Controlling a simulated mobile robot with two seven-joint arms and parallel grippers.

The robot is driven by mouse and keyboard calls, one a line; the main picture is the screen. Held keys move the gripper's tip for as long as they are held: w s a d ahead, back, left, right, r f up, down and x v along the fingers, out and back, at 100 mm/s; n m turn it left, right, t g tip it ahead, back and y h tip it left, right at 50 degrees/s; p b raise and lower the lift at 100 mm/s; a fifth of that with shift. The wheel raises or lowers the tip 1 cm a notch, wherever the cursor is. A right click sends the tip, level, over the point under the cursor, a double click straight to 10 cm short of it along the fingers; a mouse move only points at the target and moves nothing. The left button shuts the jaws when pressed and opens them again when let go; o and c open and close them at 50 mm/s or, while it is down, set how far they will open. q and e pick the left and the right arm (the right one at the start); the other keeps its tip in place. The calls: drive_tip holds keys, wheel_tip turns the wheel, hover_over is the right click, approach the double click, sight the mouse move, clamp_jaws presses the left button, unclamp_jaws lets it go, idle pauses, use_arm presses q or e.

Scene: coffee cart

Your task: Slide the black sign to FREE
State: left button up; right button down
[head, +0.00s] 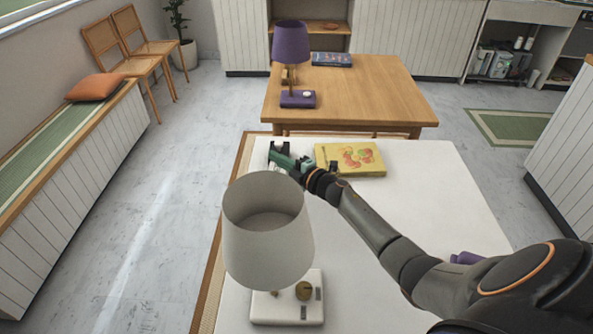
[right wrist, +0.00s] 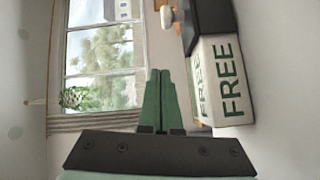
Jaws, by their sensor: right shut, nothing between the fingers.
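In the right wrist view, a cream block (right wrist: 222,80) bears the word FREE in green on two faces, and the lettering runs up the picture. The black sign (right wrist: 212,20) is the dark piece just above it, and the cream FREE face beside it is uncovered. My right gripper (right wrist: 160,75) is shut and empty, its green fingers together, to the left of the cream block with a visible gap. In the head view, my right gripper (head: 277,156) is over the far left of the white table; the sign is too small to tell apart there. My left gripper is out of view.
A yellow box with fruit pictures (head: 350,160) lies right of the gripper on the white table (head: 420,200). A white lamp (head: 265,240) stands nearer. A wooden table (head: 380,90) behind holds a purple lamp (head: 291,45). The white table's middle is mostly clear beneath my arm.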

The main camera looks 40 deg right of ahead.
drive_tip(key=v, duration=0.5)
drive_tip(key=p+v, duration=0.1)
drive_tip(key=v, duration=0.2)
drive_tip(key=shift+d, duration=0.25)
drive_tip(key=shift+s+f, duration=0.1)
